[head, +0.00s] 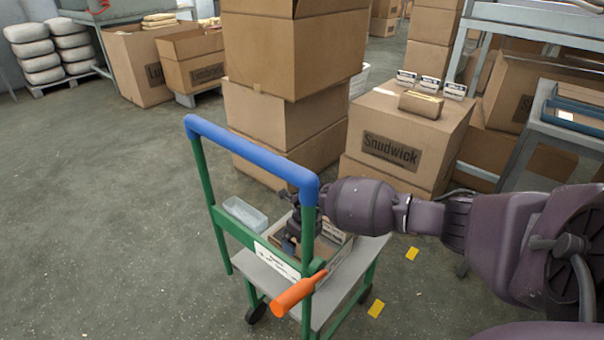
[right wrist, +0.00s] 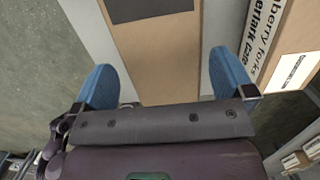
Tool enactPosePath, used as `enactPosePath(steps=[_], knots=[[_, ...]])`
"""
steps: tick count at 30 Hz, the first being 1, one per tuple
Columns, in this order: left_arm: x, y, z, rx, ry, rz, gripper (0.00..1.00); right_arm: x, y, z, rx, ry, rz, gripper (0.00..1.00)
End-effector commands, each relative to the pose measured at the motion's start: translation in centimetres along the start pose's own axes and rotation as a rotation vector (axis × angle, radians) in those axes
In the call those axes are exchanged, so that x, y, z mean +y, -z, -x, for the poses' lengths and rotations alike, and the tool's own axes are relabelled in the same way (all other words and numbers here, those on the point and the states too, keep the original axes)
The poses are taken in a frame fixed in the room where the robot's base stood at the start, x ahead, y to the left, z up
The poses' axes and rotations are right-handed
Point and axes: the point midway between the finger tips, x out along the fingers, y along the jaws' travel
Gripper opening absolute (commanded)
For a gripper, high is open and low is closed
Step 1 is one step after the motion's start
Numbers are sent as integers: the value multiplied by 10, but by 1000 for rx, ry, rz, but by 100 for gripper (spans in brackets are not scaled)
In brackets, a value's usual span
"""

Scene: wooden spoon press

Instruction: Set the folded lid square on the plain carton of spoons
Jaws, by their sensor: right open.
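My right gripper (head: 291,236) is over the shelf of the green-framed cart, partly hidden behind the cart's post. In the right wrist view its blue fingers (right wrist: 172,80) are apart. A flat brown cardboard piece (right wrist: 155,65) with a dark patch lies between and beyond them; I cannot tell whether it is the folded lid or whether the fingers touch it. A small plain brown carton (head: 421,105) with a pale top sits on the large Snudwick box (head: 390,150). My left gripper is not in view.
The cart has a blue handle (head: 245,155), an orange grip (head: 298,292) and a clear tub (head: 244,213). White-labelled packs (head: 429,84) stand behind the small carton. Tall stacked boxes (head: 290,50) rise behind the cart. A blue-edged rack (head: 580,115) is at right. Floor at left is clear.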

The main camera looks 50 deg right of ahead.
Motion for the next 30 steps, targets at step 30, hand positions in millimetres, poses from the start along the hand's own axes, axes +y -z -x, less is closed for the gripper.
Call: enactPosePath(steps=[30], knots=[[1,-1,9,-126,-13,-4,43,0,0,121,-1,0,0,100]])
